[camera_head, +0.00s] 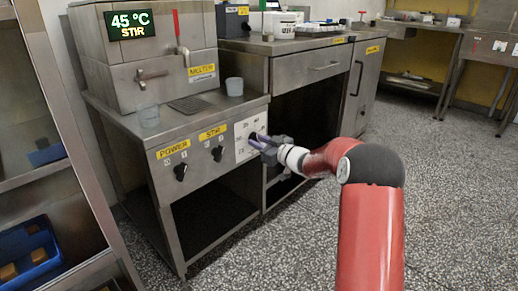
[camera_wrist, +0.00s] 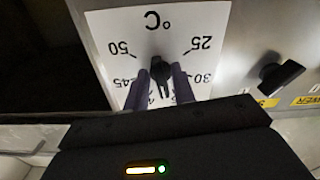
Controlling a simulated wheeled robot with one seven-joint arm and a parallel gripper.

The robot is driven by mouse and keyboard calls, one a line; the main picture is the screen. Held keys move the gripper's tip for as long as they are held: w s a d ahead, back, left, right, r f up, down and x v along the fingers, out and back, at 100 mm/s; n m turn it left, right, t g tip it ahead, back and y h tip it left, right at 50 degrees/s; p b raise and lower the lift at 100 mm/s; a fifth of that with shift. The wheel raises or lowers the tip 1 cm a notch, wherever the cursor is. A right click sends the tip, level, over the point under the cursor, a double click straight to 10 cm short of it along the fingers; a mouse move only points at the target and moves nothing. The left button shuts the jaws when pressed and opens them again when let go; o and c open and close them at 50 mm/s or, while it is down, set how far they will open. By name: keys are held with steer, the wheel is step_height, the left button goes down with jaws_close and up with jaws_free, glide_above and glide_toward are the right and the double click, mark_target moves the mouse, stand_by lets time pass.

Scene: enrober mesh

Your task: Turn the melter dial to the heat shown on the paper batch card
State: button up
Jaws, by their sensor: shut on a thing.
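The melter (camera_head: 150,70) stands at the left with a lit display (camera_head: 130,25) reading "45 °C STIR". A white dial plate (camera_head: 243,150) is on its front panel, right of the POWER and STIR knobs. My gripper (camera_head: 259,142) reaches it from the right. In the wrist view the black dial knob (camera_wrist: 161,72) sits between the purple fingers of my gripper (camera_wrist: 160,76), which are shut on it. The plate there is upside down, with 50, 45, 30 and 25 readable; fingers partly cover the other marks. I cannot tell the knob's exact setting. No batch card is identifiable.
The POWER knob (camera_head: 180,172) and STIR knob (camera_head: 217,153) are left of the dial. A steel counter (camera_head: 310,66) adjoins on the right. The speckled floor is open at the right.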

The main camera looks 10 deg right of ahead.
steer(key=n+b, duration=0.5)
steer(key=n, duration=0.5)
steer(key=shift+d, duration=0.15)
steer(key=shift+n, duration=1.4)
steer(key=shift+r, duration=0.1)
jaws_close()
steer(key=o, duration=0.7)
jaws_free()
steer(key=shift+w, duration=0.1)
steer(key=shift+c, duration=0.2)
steer(key=v, duration=0.7)
steer(key=shift+s+d, duration=0.2)
steer(key=shift+s, duration=0.15)
